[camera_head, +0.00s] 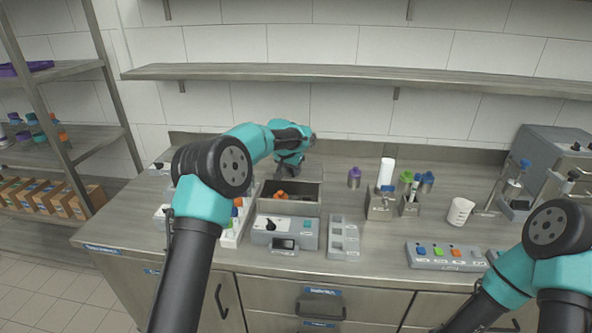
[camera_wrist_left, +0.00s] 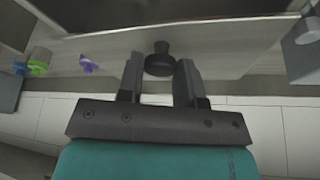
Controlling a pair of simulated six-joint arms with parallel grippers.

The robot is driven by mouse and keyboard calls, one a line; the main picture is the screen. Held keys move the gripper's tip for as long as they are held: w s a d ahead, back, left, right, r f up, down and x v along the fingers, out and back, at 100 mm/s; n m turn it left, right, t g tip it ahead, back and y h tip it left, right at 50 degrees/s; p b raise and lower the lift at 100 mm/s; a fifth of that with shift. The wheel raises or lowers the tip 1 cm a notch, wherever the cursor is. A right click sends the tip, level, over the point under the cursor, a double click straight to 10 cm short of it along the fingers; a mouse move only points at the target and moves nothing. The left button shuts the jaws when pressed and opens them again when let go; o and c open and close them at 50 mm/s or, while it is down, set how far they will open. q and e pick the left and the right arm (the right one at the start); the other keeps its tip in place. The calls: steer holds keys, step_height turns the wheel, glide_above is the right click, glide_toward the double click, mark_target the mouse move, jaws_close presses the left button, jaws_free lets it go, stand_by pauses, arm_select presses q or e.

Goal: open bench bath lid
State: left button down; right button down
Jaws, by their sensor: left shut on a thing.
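The bench bath (camera_head: 284,231) is a grey box with a black dial and a small display on its front. Its top is open in the head view, and something orange shows inside at the left. My left gripper (camera_head: 290,160) is behind the bath's back edge, with its fingers pointing down. In the left wrist view, my left gripper (camera_wrist_left: 159,80) is shut on a round black knob (camera_wrist_left: 159,62), one finger on each side of it. The lid itself is hard to make out in the head view. My right gripper is outside the frame; only its arm shows at lower right.
A grey rack (camera_head: 344,238) stands right of the bath. Purple, green and blue-capped vials and a white bottle (camera_head: 386,173) stand at back right. A white cup (camera_head: 460,211) and a box with coloured buttons (camera_head: 445,257) are further right. A shelf (camera_head: 350,73) runs above.

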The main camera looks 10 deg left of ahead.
arm_select(q)
steer(key=c, duration=0.8)
jaws_free()
steer(key=shift+r, duration=0.1)
steer(key=v, duration=1.7)
steer(key=shift+s+r, duration=0.1)
steer(key=shift+s, duration=0.1)
